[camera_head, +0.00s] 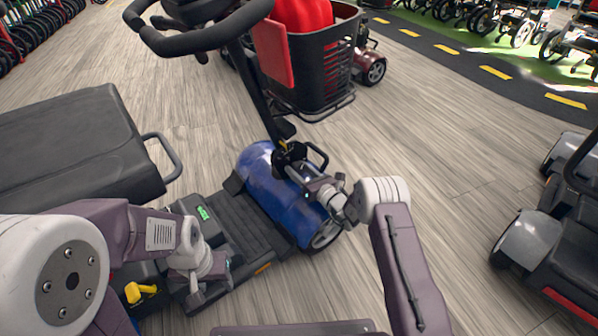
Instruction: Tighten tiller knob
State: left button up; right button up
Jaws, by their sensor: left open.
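A mobility scooter with a blue front body (262,180) stands in the middle. Its black tiller (262,105) leans up and left to looped handlebars (200,38). My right gripper (285,155) is at the foot of the tiller, just above the blue body. The tiller knob is not clearly visible; dark parts of the gripper and joint overlap there, so I cannot tell whether the fingers touch or hold it. My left gripper (195,290) is open, low over the rear of the scooter's floorboard, left of the tiller. Its fingertips are small and partly hidden by the wrist.
A black basket (320,75) with a red item (303,14) hangs on the tiller's front. A dark seat (70,145) with an armrest (165,155) fills the left. A yellow lever (140,292) is near my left arm. Another scooter (530,245) stands right; wooden floor lies between.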

jog(key=c, duration=0.7)
jog(key=shift+r+m+p, duration=0.15)
jog(key=shift+m+p, duration=1.15)
jog(key=shift+m, duration=0.2)
jog(key=shift+m+p, duration=0.95)
jog(key=shift+m, duration=0.95)
jog(key=shift+f, duration=0.2)
jog(key=shift+s, duration=0.1)
jog(key=o, duration=1.4)
